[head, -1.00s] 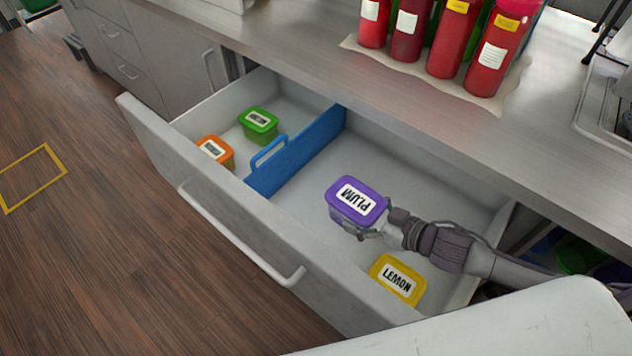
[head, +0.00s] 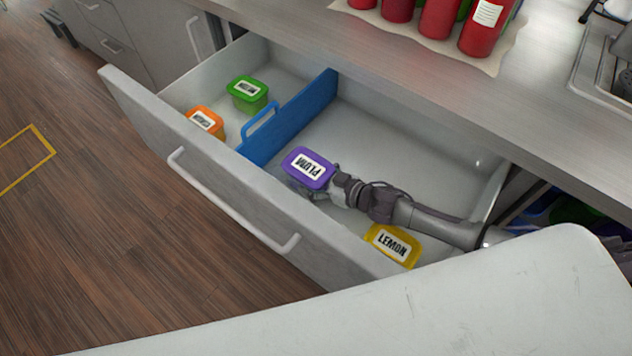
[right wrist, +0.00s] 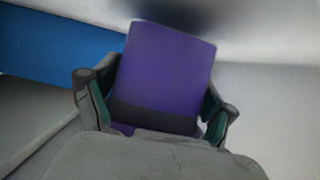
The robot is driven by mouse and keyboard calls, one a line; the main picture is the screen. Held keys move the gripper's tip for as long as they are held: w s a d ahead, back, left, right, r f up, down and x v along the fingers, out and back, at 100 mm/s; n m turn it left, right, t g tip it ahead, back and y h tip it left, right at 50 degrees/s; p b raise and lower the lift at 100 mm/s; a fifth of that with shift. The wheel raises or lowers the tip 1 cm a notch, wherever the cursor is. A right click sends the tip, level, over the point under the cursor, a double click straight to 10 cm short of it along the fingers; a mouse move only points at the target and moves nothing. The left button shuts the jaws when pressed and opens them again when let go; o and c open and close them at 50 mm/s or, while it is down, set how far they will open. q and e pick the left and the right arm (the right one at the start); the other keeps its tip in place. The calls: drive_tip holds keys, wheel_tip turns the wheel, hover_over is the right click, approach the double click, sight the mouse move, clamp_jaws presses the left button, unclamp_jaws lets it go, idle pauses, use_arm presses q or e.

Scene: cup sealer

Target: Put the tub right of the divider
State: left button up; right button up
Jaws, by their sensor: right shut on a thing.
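A purple tub labelled PLUM (head: 308,167) is in the right part of the open drawer, right of the blue divider (head: 292,118) and apart from it. My right gripper (head: 318,190) is shut on the purple tub from its right side; the fingers (right wrist: 152,112) show on both sides of the tub (right wrist: 165,75) in the right wrist view. The divider (right wrist: 50,45) is behind and left there. I cannot tell whether the tub touches the drawer floor. My left gripper is not in view.
A yellow LEMON tub (head: 393,244) sits near the drawer's front right. Green (head: 247,93) and orange (head: 206,122) tubs are left of the divider. The drawer front (head: 200,180) and the counter (head: 420,70) bound the space. Drawer floor behind the purple tub is clear.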

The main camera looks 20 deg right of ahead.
drive_tip(key=shift+f, duration=0.8)
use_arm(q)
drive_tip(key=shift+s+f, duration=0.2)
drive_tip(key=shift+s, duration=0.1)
use_arm(e)
drive_tip(key=shift+f, duration=0.15)
drive_tip(key=o, duration=1.4)
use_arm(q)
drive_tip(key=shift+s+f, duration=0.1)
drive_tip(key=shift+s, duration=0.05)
